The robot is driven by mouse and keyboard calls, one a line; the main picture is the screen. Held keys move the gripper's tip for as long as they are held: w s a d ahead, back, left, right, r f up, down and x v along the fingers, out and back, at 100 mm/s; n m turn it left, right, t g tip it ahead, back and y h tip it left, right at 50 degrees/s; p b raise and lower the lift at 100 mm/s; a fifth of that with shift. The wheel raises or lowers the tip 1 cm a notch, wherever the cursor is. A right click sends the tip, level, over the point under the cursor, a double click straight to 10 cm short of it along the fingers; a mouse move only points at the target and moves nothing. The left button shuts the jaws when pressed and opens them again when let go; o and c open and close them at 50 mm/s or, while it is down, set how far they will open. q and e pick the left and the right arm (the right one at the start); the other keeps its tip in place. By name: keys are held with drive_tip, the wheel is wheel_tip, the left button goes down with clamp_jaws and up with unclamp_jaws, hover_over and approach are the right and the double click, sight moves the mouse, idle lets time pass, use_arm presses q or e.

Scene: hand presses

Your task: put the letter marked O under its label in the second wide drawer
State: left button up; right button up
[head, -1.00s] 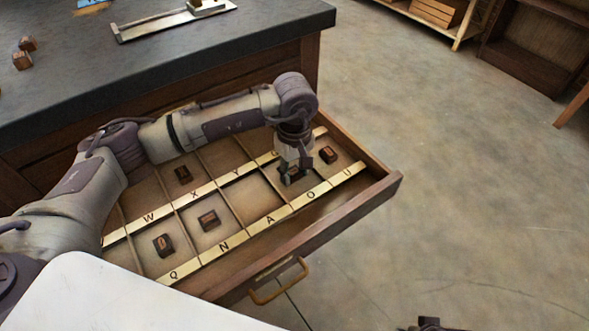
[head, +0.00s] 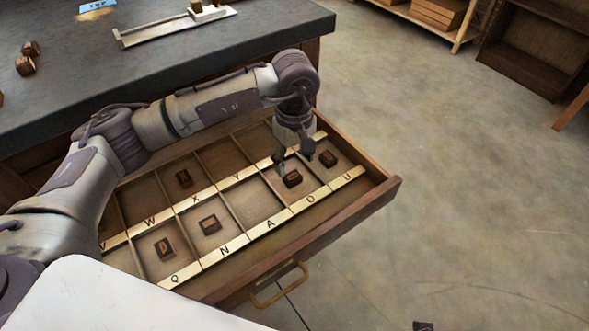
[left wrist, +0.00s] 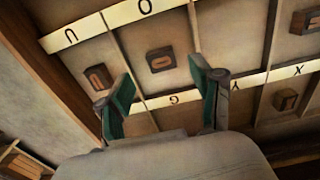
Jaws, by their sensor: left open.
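The letter block marked O (head: 292,178) is a small dark wooden block lying flat in the compartment behind the O label (head: 312,197) of the open drawer (head: 345,212). The block also shows in the left wrist view (left wrist: 160,60), its face mark small, with the O label (left wrist: 145,7) beyond it. My left gripper (head: 294,158) is open and empty just above and behind the block, apart from it. In the left wrist view its two green-padded fingers (left wrist: 162,78) stand wide apart on either side below the block. My right gripper does not show.
Similar blocks lie in the U (head: 328,158), N (head: 209,223) and Q (head: 164,249) compartments and in a back-row one (head: 183,177). The A compartment (head: 257,203) is empty. Thin dividers and the drawer's front wall stand around. A dark bench top (head: 150,70) lies behind.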

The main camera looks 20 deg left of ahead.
sight(295, 178)
use_arm(q)
wheel_tip(295, 178, up, 7)
drive_tip(key=shift+f, duration=0.2)
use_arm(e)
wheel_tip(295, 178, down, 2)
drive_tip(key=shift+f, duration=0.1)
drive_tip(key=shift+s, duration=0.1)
